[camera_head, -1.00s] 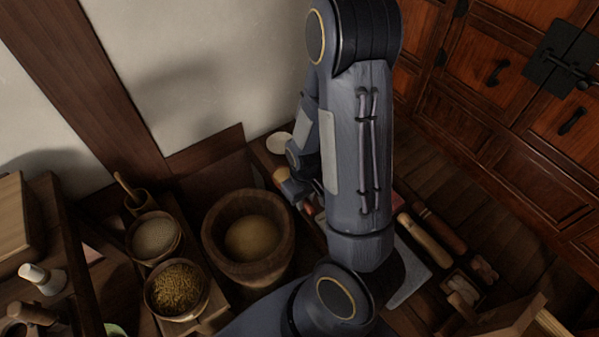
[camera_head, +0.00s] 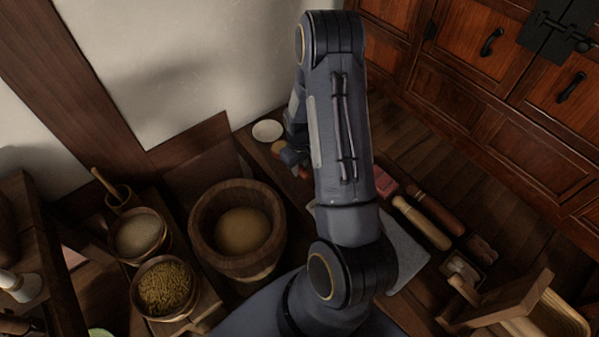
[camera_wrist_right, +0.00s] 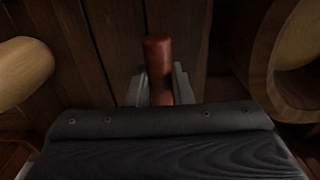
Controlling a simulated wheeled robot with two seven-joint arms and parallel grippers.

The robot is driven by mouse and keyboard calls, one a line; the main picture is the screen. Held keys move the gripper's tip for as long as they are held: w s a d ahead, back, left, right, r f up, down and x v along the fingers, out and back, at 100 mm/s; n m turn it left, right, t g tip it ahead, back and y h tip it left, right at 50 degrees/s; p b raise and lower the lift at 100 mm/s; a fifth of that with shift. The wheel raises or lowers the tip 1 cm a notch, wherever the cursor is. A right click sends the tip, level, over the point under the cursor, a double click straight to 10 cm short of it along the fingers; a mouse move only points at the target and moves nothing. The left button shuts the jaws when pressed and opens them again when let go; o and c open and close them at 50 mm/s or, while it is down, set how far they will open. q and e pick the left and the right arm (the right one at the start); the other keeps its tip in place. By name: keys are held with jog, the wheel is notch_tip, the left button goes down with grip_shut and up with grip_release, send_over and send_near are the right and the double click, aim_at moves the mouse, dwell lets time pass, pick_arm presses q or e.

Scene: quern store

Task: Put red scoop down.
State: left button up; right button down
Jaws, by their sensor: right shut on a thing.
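The red scoop shows in the right wrist view as a rounded red-brown handle (camera_wrist_right: 158,58) between the two grey fingers of my right gripper (camera_wrist_right: 160,90). The gripper is shut on it. The rest of the scoop is hidden behind the gripper body. In the head view my right gripper (camera_head: 292,156) is small and partly covered by my arm, close to the white dish (camera_head: 267,131) on the long low surface by the wall. I cannot tell there whether the scoop touches that surface. My left gripper is not in view.
A large wooden mortar (camera_head: 237,230) stands left of my arm, beside a bowl of pale grain (camera_head: 138,236) and a bowl of yellow-brown grain (camera_head: 166,288). Right of the arm lie a grey slab (camera_head: 405,258), a pale wooden roller (camera_head: 421,222) and a red block (camera_head: 385,187).

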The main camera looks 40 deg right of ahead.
aim_at(300, 178)
jog(key=shift+w+d+f+b, duration=0.15)
jog(key=shift+f+b, duration=0.1)
jog(key=shift+f, duration=0.7)
jog(key=shift+w+d+f+b, duration=0.1)
jog(key=shift+f+b, duration=0.15)
jog(key=shift+f, duration=0.7)
jog(key=shift+f, duration=0.25)
jog(key=c, duration=1.3)
grip_release()
jog(key=shift+r, duration=0.1)
